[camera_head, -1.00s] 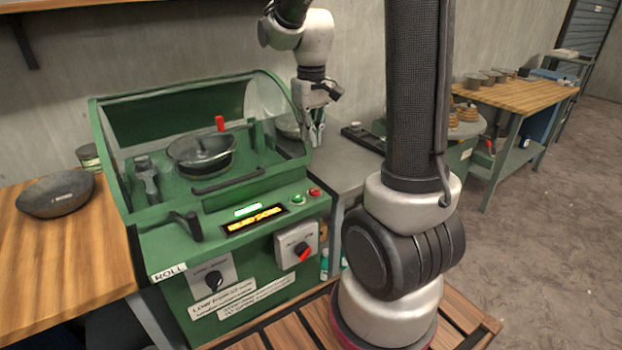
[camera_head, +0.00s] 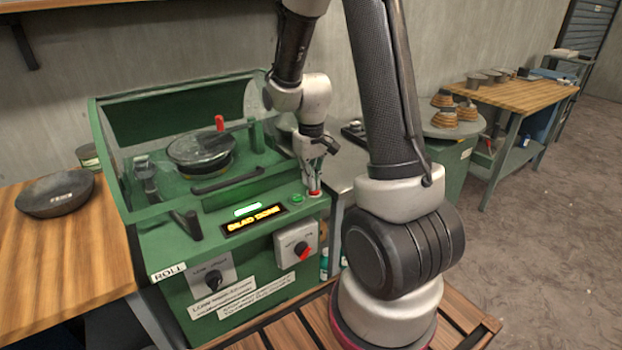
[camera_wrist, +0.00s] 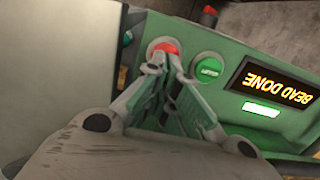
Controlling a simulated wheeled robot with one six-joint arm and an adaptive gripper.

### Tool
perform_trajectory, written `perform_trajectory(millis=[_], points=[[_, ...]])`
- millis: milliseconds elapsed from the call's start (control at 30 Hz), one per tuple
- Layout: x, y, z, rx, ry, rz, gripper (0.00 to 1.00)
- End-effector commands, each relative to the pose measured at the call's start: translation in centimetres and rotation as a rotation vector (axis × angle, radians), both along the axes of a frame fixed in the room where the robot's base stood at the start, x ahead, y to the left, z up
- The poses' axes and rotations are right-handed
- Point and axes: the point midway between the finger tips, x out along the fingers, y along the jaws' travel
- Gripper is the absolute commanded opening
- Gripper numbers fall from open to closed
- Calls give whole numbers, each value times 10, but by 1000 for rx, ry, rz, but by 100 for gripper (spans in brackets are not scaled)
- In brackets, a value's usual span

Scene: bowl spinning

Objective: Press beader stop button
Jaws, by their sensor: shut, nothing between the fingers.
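The green beading machine (camera_head: 160,240) stands against the wall. The red stop button (camera_wrist: 163,47) is on its front panel, at the right end, beside the green button (camera_wrist: 208,68); the green one also shows in the head view (camera_head: 297,198). My gripper (camera_head: 314,191) is shut and empty, its fingertips pointing down at the red button. In the wrist view my gripper (camera_wrist: 168,65) covers part of the red button, and I cannot tell if the tips touch it. The display (camera_wrist: 276,84) reads BEAD DONE. A dark bowl (camera_head: 201,150) sits in the machine under the clear hood.
A dark bowl (camera_head: 56,193) lies on the wooden table (camera_head: 30,270) at left. A black lever (camera_head: 188,222), a red-handled switch (camera_head: 302,249) and a knob (camera_head: 214,281) are on the machine front. Another bench (camera_head: 520,95) stands at the right.

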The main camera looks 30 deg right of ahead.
Motion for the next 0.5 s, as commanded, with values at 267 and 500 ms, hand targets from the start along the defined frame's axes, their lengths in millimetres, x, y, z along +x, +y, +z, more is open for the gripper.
perform_trajectory(millis=[267,500], points=[[-1,0,-7,0,4,0,0],[-2,0,-21,1,6,-1,0]])
